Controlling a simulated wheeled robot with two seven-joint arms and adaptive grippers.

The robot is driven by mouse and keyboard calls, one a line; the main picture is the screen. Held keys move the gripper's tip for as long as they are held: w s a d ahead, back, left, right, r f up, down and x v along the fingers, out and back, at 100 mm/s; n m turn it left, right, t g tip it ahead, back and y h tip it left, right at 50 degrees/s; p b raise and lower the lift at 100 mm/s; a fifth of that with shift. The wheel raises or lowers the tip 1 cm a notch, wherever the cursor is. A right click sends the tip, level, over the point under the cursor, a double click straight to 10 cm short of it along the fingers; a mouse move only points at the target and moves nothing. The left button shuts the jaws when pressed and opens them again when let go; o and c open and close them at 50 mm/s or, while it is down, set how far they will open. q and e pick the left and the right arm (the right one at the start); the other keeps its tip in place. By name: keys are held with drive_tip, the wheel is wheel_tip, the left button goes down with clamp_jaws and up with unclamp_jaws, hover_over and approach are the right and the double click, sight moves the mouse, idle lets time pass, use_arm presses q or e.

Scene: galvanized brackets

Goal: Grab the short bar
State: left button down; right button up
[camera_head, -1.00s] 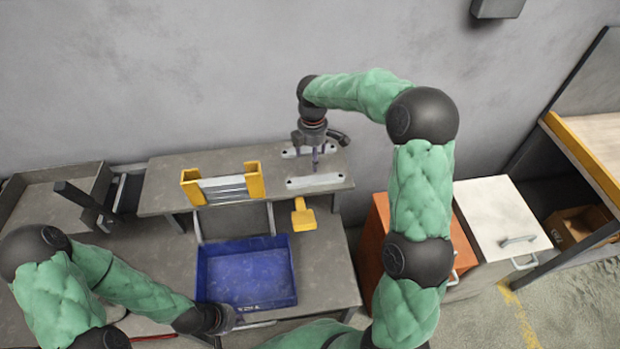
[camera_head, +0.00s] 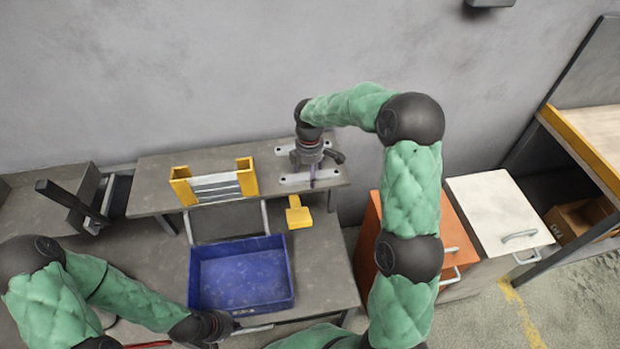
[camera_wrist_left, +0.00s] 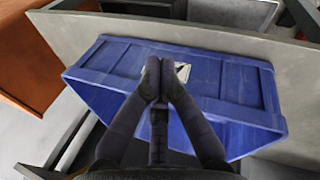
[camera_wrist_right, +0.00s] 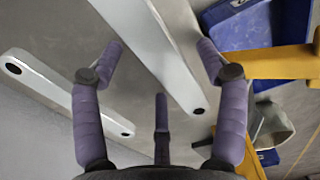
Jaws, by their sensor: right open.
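Two flat pale metal bars with end holes lie on the raised shelf. The front bar (camera_head: 296,181) runs out of the top of the right wrist view (camera_wrist_right: 150,45). The back bar (camera_head: 287,150) is partly hidden by my right gripper; in the right wrist view (camera_wrist_right: 65,97) it shows whole and looks the shorter one. My right gripper (camera_wrist_right: 161,50) is open and empty, pointing down above the shelf, its two front fingers on either side of the front bar. Contact cannot be told.
The blue bin (camera_head: 195,285) stands on the lower bench. A yellow rack (camera_head: 245,178) holding several grey bars is left of the loose bars. A yellow piece (camera_head: 298,213) sits at the shelf's front edge. Orange and white cabinets (camera_head: 500,213) stand right.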

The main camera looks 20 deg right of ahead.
drive_tip(key=c, duration=1.4)
drive_tip(key=shift+c, duration=0.2)
